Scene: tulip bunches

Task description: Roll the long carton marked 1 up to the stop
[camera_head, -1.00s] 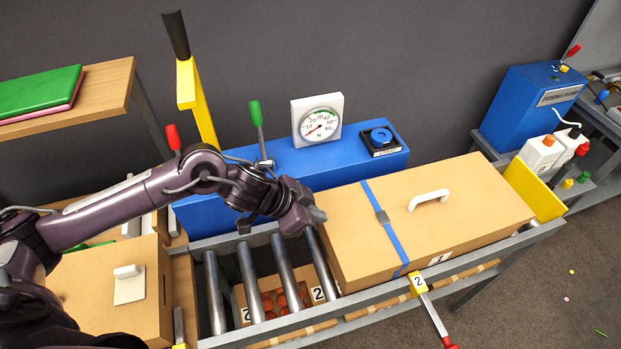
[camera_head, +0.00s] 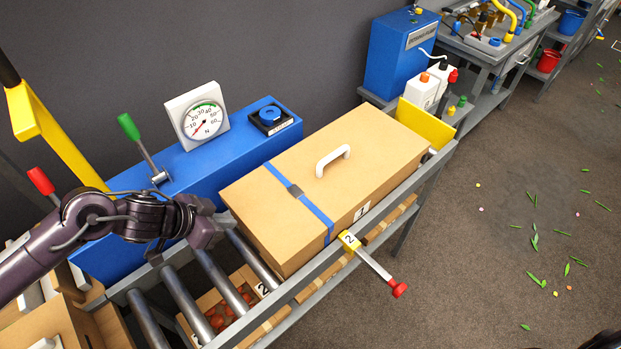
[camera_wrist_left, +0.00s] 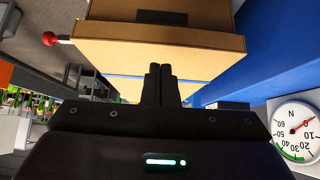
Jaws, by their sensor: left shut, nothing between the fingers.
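The long carton marked 1 (camera_head: 375,150) lies on the roller track, with a blue strap and a white handle on its lid. The yellow stop plate (camera_head: 428,123) stands at the carton's far right end; I cannot tell whether they touch. My left gripper (camera_head: 212,234) is shut and empty just off the carton's left end. In the left wrist view its closed fingers (camera_wrist_left: 160,84) point at the carton's end face (camera_wrist_left: 150,52). Whether the fingertips touch the carton is unclear. My right gripper does not show.
Bare rollers (camera_head: 180,305) lie left of the carton, above a box marked 2 (camera_head: 243,285). A blue housing (camera_head: 190,185) with a gauge (camera_head: 200,118) and green lever runs behind. A red-knobbed rod (camera_head: 375,265) with a yellow 2 tag sticks out in front.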

